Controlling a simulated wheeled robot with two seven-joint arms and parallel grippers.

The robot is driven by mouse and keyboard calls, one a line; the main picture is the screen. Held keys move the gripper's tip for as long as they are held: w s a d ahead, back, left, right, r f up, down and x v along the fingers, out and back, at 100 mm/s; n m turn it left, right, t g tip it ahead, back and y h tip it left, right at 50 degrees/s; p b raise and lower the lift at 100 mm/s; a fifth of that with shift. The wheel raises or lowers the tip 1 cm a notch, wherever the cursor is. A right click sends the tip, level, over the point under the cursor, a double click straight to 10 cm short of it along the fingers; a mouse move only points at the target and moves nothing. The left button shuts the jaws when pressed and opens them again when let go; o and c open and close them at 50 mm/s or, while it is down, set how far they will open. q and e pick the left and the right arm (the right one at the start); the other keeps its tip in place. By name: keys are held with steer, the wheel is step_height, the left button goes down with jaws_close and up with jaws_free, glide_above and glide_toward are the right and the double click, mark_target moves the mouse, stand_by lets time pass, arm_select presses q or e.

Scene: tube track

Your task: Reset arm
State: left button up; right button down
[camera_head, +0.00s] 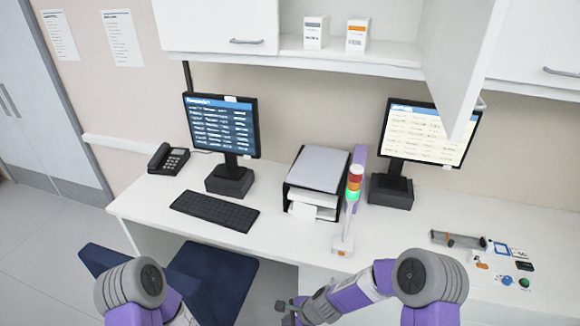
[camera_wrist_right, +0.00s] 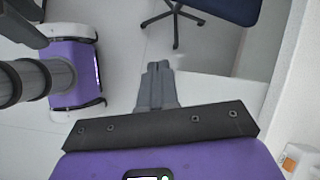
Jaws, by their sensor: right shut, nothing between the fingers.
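My right arm (camera_head: 352,292) reaches in from the lower right, in front of the desk. Its gripper (camera_head: 284,308) is low at the bottom edge of the head view, small and partly cut off. In the right wrist view the fingers of my right gripper (camera_wrist_right: 158,68) lie together, shut and empty, above the bare floor. They touch nothing that I can see. Of my left arm, only an upper part (camera_head: 140,290) shows at the lower left of the head view. My left gripper is out of view.
A white desk (camera_head: 285,235) holds two monitors, a keyboard (camera_head: 214,210), a phone (camera_head: 168,158), a paper tray (camera_head: 317,180) and a signal light (camera_head: 354,185). Small parts lie at the right. A dark blue chair (camera_head: 212,278) stands in front. An upper cabinet door (camera_head: 462,60) hangs open.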

steer(key=s+d+f+n+b, duration=0.5)
steer(key=s+f, duration=0.3)
steer(key=f, duration=0.2)
steer(key=s+d+f+n+g+h+b, duration=0.1)
steer(key=s+d+f+n+b, duration=0.4)
steer(key=s+f+n, duration=0.3)
steer(key=shift+s+f+g+h+b, duration=0.3)
steer(key=shift+s+f+b, duration=0.25)
steer(key=shift+f, duration=0.4)
